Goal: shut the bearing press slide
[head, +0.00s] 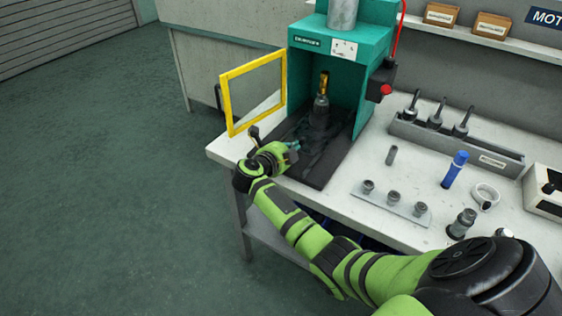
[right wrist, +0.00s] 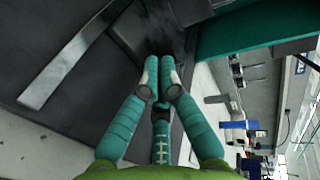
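The teal bearing press (head: 375,45) stands on the bench, its yellow-framed guard (head: 232,100) swung out to the left. Its slide, a dark plate (head: 318,172), reaches from inside the press toward the bench's front edge. A dark fixture with a brass-coloured top (head: 323,84) stands at the press opening. My right gripper (head: 293,146) is low over the slide's left front part. In the right wrist view its teal fingers (right wrist: 161,84) come together at the tips, with nothing clearly held. Contact with the slide cannot be told. My left gripper is out of view.
Right of the slide are a small grey cylinder (head: 391,155), a strip with three metal parts (head: 390,205), a blue cylinder (head: 455,169), a white ring (head: 485,196) and a tool rack (head: 455,145). A red button (head: 386,89) is on the press's right side. The floor at left is clear.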

